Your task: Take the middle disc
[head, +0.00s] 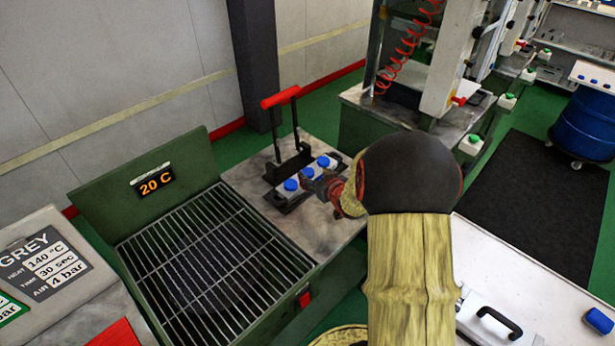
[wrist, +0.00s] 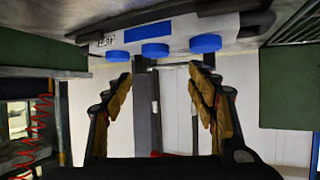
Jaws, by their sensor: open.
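Three blue discs sit in a row on a light grey block on the bench beside the grill. The middle disc (head: 307,172) lies between a near-left disc (head: 291,185) and a far-right disc (head: 323,161). In the wrist view the middle disc (wrist: 155,50) shows just beyond the gap between my fingertips, with the other discs to either side. My gripper (wrist: 160,70) is open and empty, its two fingers apart. In the head view my gripper (head: 318,185) is at the block's right side, partly hidden by my arm; whether it touches anything cannot be told.
A black clamp frame with a red handle (head: 281,97) stands behind the block. A green heater with a wire grill (head: 205,255) and a "20 C" display (head: 156,182) is at left. A white case (head: 520,290) with another blue piece (head: 598,320) is at lower right.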

